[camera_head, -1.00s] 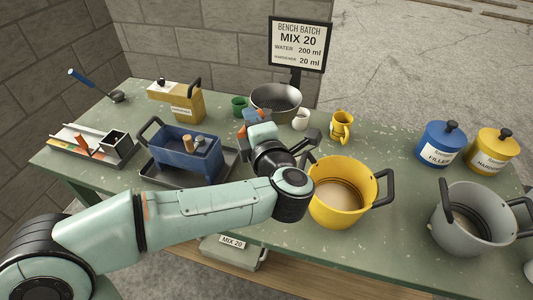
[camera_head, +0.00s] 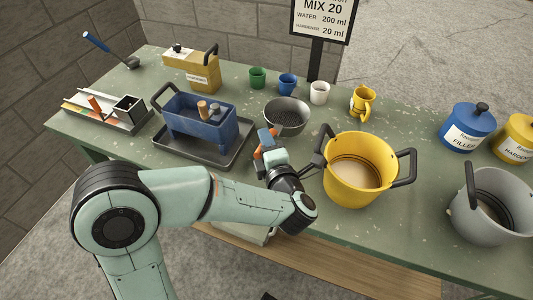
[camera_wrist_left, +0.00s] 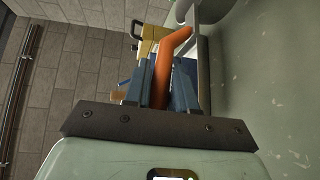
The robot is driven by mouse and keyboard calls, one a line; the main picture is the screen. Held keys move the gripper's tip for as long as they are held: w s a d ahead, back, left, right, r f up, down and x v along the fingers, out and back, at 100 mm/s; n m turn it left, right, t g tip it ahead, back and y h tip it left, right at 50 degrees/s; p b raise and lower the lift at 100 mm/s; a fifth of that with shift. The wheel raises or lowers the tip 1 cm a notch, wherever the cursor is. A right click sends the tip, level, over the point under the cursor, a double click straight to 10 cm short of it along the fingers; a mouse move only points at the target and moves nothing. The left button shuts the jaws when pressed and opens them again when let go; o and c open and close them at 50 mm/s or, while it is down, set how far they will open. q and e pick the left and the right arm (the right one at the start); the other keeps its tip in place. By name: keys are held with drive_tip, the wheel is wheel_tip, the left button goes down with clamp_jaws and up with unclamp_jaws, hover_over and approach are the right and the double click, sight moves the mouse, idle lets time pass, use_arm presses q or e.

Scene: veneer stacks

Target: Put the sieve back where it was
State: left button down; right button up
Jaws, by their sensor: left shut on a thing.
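The sieve (camera_head: 287,116) is a round grey pan with a dark mesh bottom and an orange handle. It is over the middle of the bench, in front of the small cups and left of the yellow pot. My left gripper (camera_head: 266,144) is shut on the orange handle, at the sieve's near left side. In the left wrist view the orange handle (camera_wrist_left: 171,62) stands between the blue fingers. I cannot tell whether the sieve touches the bench. My right gripper is not in view.
The yellow pot (camera_head: 366,195) is close on the right of my gripper. A blue box (camera_head: 185,135) on a dark tray stands left. Behind the sieve are green (camera_head: 257,77), blue (camera_head: 287,84) and white (camera_head: 320,92) cups and a yellow jug (camera_head: 362,103). The grey pot (camera_head: 490,208) is far right.

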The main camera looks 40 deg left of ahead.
use_arm(q)
wheel_tip(320, 180, down, 4)
drive_tip(key=shift+f+b, duration=0.1)
drive_tip(key=shift+b, duration=0.3)
drive_tip(key=c, duration=0.9)
unclamp_jaws()
drive_tip(key=v, duration=1.2)
drive_tip(key=shift+s, duration=0.1)
